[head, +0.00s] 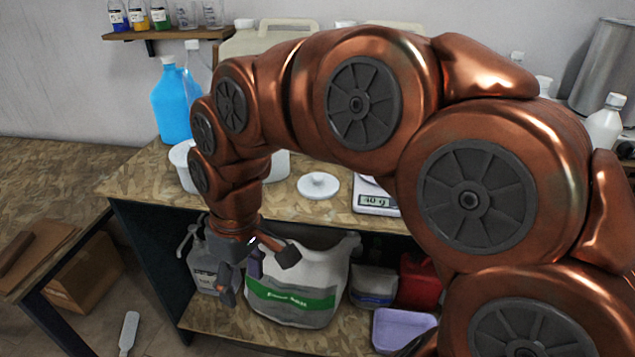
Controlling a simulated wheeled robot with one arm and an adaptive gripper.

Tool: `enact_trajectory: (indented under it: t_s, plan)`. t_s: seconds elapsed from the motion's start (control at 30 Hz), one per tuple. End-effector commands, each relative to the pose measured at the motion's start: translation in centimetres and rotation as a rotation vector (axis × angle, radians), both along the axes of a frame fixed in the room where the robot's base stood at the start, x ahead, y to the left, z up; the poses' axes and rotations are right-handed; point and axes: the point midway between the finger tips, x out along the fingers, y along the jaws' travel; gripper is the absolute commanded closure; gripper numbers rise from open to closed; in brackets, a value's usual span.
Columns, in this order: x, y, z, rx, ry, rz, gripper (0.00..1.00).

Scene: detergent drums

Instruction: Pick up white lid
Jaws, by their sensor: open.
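The white lid (318,185) is round with a small knob on top. It lies flat on the wooden tabletop (340,213), near the middle of the head view. My gripper (258,279) points down in front of the table's front edge, to the left of the lid and lower in the picture. It is open and I see nothing between its fingers. My copper arm arches across the view and hides much of the tabletop's back and right.
White tubs (183,160) stand partly hidden left of the lid. A scale (373,197) is close on its right. A blue bottle (171,103) stands at the back left. A white drum with a green label (297,301) sits on the lower shelf behind my gripper.

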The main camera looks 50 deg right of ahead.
Motion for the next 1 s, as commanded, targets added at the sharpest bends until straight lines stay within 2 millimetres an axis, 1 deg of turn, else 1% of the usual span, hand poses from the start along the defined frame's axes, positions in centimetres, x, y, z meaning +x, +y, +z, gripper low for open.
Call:
enact_trajectory:
  t_s: [0.03, 0.1, 0.17, 0.2, 0.27, 0.3, 0.37, 0.4, 0.43, 0.47, 0.5, 0.53, 0.57, 0.6, 0.67, 0.7, 0.8, 0.83, 0.9, 1.0]
  plan:
    - [2.3, -1.0, 0.9, 0.022, -0.033, 0.018, 0.42]
    - [5.1, -2.7, 2.0, 0.042, -0.079, 0.049, 0.42]
    - [7.4, -4.5, 2.9, 0.055, -0.121, 0.067, 0.42]
    - [8.8, -5.9, 3.4, 0.062, -0.148, 0.075, 0.42]
    - [10.8, -8.3, 3.9, 0.072, -0.186, 0.083, 0.42]
    - [12.0, -10.0, 4.4, 0.074, -0.214, 0.084, 0.42]
    - [13.5, -12.9, 4.6, 0.077, -0.246, 0.08, 0.42]
    - [14.4, -15.1, 4.8, 0.075, -0.271, 0.073, 0.42]
    - [14.9, -16.7, 4.8, 0.074, -0.286, 0.067, 0.42]
    - [15.4, -18.4, 4.7, 0.071, -0.3, 0.06, 0.42]
    - [15.9, -20.8, 4.5, 0.067, -0.317, 0.047, 0.42]
    - [16.0, -22.4, 4.3, 0.063, -0.326, 0.038, 0.42]
    - [16.1, -24.1, 4.2, 0.057, -0.337, 0.027, 0.42]
    - [16.2, -26.3, 3.9, 0.051, -0.349, 0.012, 0.42]
    - [15.9, -29.1, 3.2, 0.04, -0.357, -0.007, 0.42]
    - [15.7, -30.9, 3.0, 0.033, -0.365, -0.021, 0.42]
    - [15.0, -33.9, 2.1, 0.018, -0.371, -0.043, 0.42]
    - [14.8, -34.6, 1.9, 0.015, -0.372, -0.049, 0.42]
    - [14.4, -35.8, 1.6, 0.009, -0.374, -0.059, 0.42]
    - [14.4, -36.5, 1.2, 0.004, -0.374, -0.063, 0.42]
